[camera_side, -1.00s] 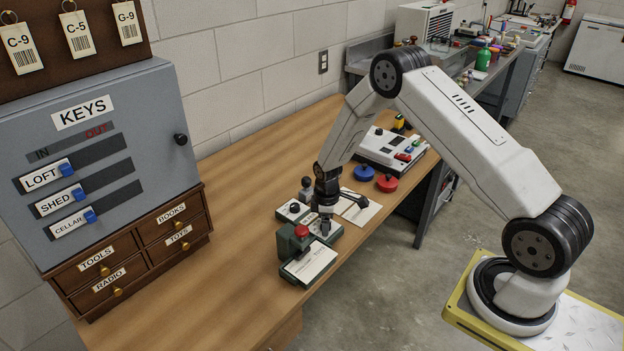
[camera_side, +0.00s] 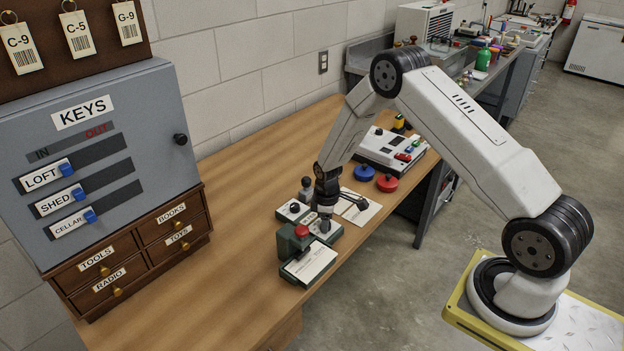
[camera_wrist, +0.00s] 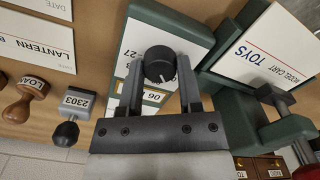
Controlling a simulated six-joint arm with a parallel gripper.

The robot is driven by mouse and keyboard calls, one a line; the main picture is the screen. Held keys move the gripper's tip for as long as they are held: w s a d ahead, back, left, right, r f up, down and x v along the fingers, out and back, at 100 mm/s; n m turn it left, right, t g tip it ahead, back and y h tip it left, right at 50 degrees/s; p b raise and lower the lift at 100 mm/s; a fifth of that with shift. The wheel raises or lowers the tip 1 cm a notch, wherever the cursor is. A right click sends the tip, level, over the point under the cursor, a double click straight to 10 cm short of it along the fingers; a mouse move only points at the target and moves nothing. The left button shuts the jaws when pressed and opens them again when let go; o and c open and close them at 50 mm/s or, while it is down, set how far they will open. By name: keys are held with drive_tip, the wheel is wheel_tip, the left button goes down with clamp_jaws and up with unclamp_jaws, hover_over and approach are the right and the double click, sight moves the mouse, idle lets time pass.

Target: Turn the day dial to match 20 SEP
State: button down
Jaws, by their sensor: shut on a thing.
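The day dial is a round black knob (camera_wrist: 160,64) with a white pointer mark, on a white panel in a grey-green frame (camera_wrist: 195,28) in the wrist view. My gripper (camera_wrist: 160,82) is shut on this knob, one finger on each side. Printed figures, among them "27", show left of the knob, partly covered. A small window (camera_wrist: 153,96) reading "06" and part of a word lies between the fingers, upside down. The rest is hidden by my gripper. In the side view my gripper (camera_side: 325,222) stands over the small panel, and the dial is hidden.
A green press with a red knob (camera_side: 302,231) stands close by, with a "TOYS" card (camera_wrist: 262,46). A "LOAN" stamp (camera_wrist: 30,88) and a "2303" stamp (camera_wrist: 75,103) stand left in the wrist view. Blue (camera_side: 364,173) and red knobs (camera_side: 387,183) lie behind.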

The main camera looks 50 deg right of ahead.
drive_tip(key=m, duration=1.2)
idle(0.5)
drive_tip(key=shift+c, duration=1.4)
unclamp_jaws()
drive_tip(key=shift+r, duration=0.1)
drive_tip(key=shift+r, duration=3.85)
